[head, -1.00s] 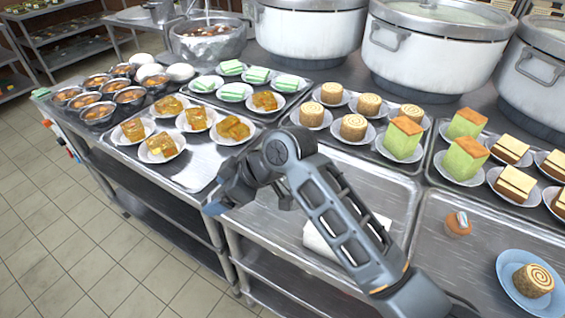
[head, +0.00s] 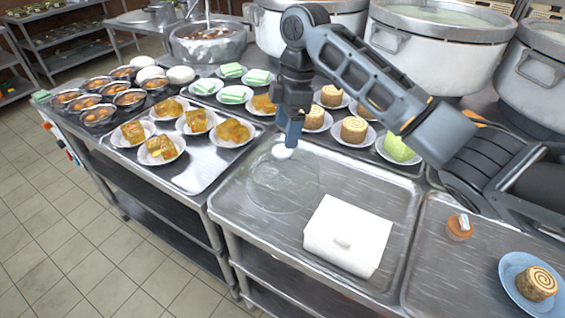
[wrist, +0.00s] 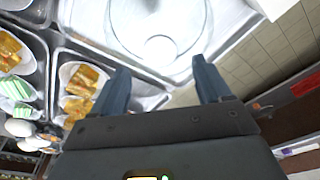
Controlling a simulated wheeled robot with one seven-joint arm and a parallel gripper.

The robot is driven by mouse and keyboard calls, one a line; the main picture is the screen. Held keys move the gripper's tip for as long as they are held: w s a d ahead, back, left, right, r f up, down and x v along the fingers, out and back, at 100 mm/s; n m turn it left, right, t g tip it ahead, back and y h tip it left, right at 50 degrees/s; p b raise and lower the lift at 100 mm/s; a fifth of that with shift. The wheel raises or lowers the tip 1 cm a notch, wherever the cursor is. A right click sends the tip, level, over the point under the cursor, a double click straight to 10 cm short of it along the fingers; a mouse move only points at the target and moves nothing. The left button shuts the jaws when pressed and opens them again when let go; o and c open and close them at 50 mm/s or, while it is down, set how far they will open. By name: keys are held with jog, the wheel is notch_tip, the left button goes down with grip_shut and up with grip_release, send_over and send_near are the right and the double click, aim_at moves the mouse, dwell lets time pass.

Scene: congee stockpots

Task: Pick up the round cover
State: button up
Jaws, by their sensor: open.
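The round cover (head: 268,185) is a clear disc or dome with a white knob. It lies on the metal tray in the middle of the counter, at the tray's far left part. In the wrist view its clear rim (wrist: 197,62) curves around the white knob, which sits just beyond the fingertips. My gripper (head: 291,140) points down at the knob, with its fingertips close to it in the head view. In the wrist view my gripper (wrist: 162,72) is open and empty, its two fingers spread. Whether a finger touches the knob is unclear.
A white rectangular lidded box or cover (head: 345,238) lies on the same tray, right of the round cover. Plates of pastries (head: 230,131) stand on trays to the left and behind. Large stockpots (head: 430,60) line the back. A blue plate (head: 516,290) holds a roll at right.

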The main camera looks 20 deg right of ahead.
aim_at(283, 150)
jog(key=shift+a+f+p, duration=0.2)
jog(key=shift+f+p, duration=0.1)
jog(key=shift+f, duration=1.05)
jog(key=shift+a+f+p, duration=0.15)
jog(key=shift+f+p, duration=0.1)
jog(key=shift+f, duration=1.05)
grip_shut()
jog(key=shift+r, duration=0.1)
